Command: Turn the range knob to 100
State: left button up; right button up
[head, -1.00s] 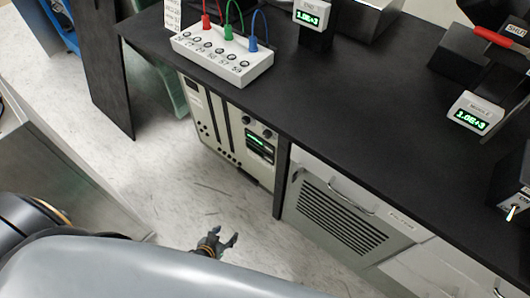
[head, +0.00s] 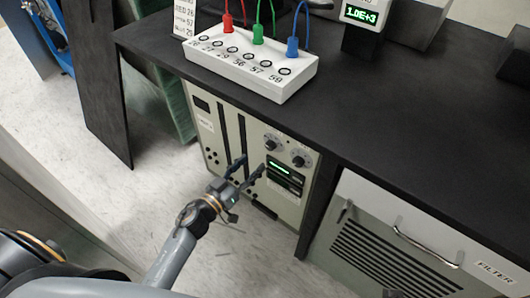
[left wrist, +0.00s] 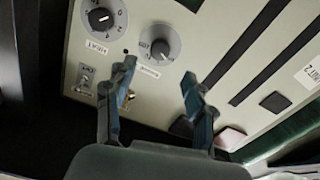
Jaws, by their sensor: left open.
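Two round dark knobs with pale dials sit on the upper right of the beige instrument panel (head: 223,119) under the bench. In the head view they are the left knob (head: 271,143) and the right knob (head: 300,159). In the left wrist view, which is upside down, the corresponding knobs are the right-hand knob (left wrist: 160,48) and the left-hand knob (left wrist: 100,18). Their labels are too small to tell which is range. My left gripper (head: 249,168) is open and empty in front of the panel. In the left wrist view its fingertips (left wrist: 157,75) flank the area near the right-hand knob, apart from it.
A green display (head: 281,169) lies below the knobs. The black bench top (head: 400,120) overhangs the panel and carries a white socket box (head: 250,70) with coloured plugs. A filter cabinet (head: 390,240) stands to the right. Open floor lies left of the panel.

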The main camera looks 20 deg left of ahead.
aim_at(268, 148)
pick_arm(q)
jog(key=b+x, duration=0.1)
jog(key=x, duration=0.5)
jog(key=shift+w+f, duration=0.1)
jog(key=shift+w, duration=0.05)
jog(key=shift+w+d, duration=0.25)
jog(key=shift+w, duration=0.35)
pick_arm(e)
jog(key=shift+v, duration=2.35)
jog(key=shift+w, duration=0.15)
pick_arm(q)
grip_shut()
